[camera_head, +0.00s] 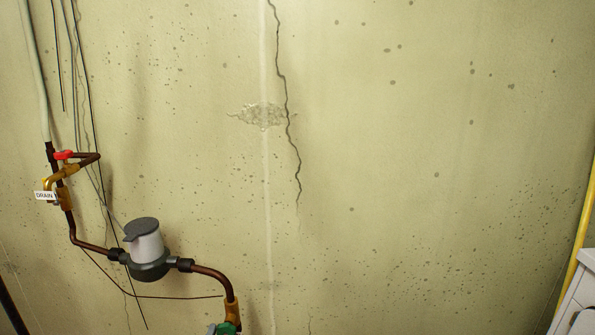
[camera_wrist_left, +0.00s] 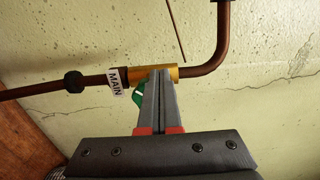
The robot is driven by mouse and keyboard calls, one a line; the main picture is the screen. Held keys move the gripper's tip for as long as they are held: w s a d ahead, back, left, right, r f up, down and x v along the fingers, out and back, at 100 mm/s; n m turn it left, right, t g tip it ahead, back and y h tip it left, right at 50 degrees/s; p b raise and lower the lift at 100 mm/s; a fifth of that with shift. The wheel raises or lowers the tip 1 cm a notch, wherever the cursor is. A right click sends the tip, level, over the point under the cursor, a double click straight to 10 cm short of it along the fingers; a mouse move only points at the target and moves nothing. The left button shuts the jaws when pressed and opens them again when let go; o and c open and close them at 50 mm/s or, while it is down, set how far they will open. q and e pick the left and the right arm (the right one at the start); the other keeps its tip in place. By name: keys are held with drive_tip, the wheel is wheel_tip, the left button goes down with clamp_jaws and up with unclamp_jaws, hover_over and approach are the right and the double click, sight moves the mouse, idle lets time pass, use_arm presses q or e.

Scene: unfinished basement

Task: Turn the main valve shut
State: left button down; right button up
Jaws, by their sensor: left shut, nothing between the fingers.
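The main valve has a brass body (camera_wrist_left: 146,74) on a copper pipe in the left wrist view, with a white MAIN tag (camera_wrist_left: 116,81) beside it. Its green handle (camera_wrist_left: 139,95) shows beside my fingers, partly hidden by them. In the head view the brass body (camera_head: 232,311) and green handle (camera_head: 229,328) are at the bottom edge, cut off. My left gripper (camera_wrist_left: 160,76) is shut and empty, its fingertips in front of the brass body. I cannot tell whether they touch the handle. My right gripper is not in view.
A water meter (camera_head: 146,248) sits on the pipe above the main valve. Further left is another valve with a red handle (camera_head: 64,155) and a DRAIN tag (camera_head: 45,196). A white appliance (camera_head: 575,295) and a yellow pipe (camera_head: 579,230) are at right. The middle wall is bare and cracked.

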use_arm(q)
drive_tip(key=shift+d, duration=0.2)
drive_tip(key=s+a, duration=0.1)
drive_tip(key=s, duration=0.5)
drive_tip(key=shift+r, duration=0.2)
idle(0.4)
wheel_tip(320, 180, down, 5)
drive_tip(key=s+d+n+b, duration=0.1)
drive_tip(key=n+b, duration=0.2)
drive_tip(key=n, duration=0.3)
drive_tip(key=w, duration=0.7)
drive_tip(key=shift+d+f, duration=0.15)
drive_tip(key=shift+d, duration=0.15)
drive_tip(key=shift+d+r, duration=0.2)
drive_tip(key=shift+r, duration=0.1)
